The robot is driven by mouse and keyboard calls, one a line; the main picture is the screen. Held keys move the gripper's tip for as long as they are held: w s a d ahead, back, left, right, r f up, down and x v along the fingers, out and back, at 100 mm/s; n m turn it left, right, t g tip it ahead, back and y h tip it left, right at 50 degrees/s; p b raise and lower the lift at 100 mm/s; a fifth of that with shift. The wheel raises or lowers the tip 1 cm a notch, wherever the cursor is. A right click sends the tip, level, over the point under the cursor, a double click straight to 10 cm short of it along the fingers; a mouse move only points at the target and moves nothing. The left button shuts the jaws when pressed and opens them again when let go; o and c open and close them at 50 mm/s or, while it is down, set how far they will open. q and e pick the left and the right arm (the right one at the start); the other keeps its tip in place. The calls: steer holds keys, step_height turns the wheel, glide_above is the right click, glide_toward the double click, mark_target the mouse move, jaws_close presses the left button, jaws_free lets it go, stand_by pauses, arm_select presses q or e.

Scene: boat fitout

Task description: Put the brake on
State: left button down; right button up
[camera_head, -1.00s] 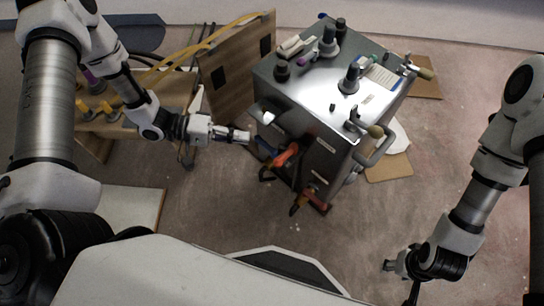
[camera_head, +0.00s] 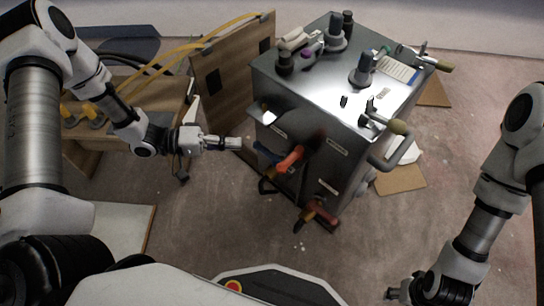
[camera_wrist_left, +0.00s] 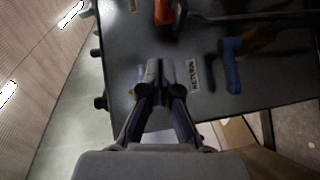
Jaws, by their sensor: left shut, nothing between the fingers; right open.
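A grey metal cabinet (camera_head: 290,85) stands in the middle of the head view. Its front carries a red-orange lever (camera_head: 290,158) and a lower red handle (camera_head: 322,216). A lever with a tan knob (camera_head: 398,127) sits at the top's near right corner, and another tan-ended handle (camera_head: 438,65) at the far right. I cannot tell which part is the brake. My left gripper (camera_head: 240,143) is shut and empty, left of the red-orange lever. In the left wrist view its fingertips (camera_wrist_left: 160,70) are over the panel, beside a "RETURN" label (camera_wrist_left: 192,75) and a blue handle (camera_wrist_left: 230,65). My right gripper (camera_head: 393,294) is open, low at right.
Several bottle-like fittings (camera_head: 335,35) stand on the cabinet top. A wooden panel (camera_head: 235,80) leans close behind my left gripper, beside a bench (camera_head: 85,130) with yellow-topped items. A cardboard piece (camera_head: 400,180) lies at right. The floor in front is mostly clear.

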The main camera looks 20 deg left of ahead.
arm_select(q)
steer(key=b, duration=0.4)
glide_toward(290, 155)
steer(key=w+d+f, duration=0.1)
steer(key=w+d, duration=0.1)
steer(key=w, duration=0.2)
steer(key=shift+s+d+f+b, duration=0.2)
steer(key=shift+s+d, duration=0.15)
steer(key=shift+d, duration=0.2)
steer(key=shift+s+d+f+b, duration=0.2)
steer(key=shift+s+d, duration=0.2)
steer(key=shift+d, duration=0.2)
steer(key=shift+s+d+r, duration=0.15)
steer(key=shift+s+d, duration=0.05)
steer(key=shift+d, duration=0.2)
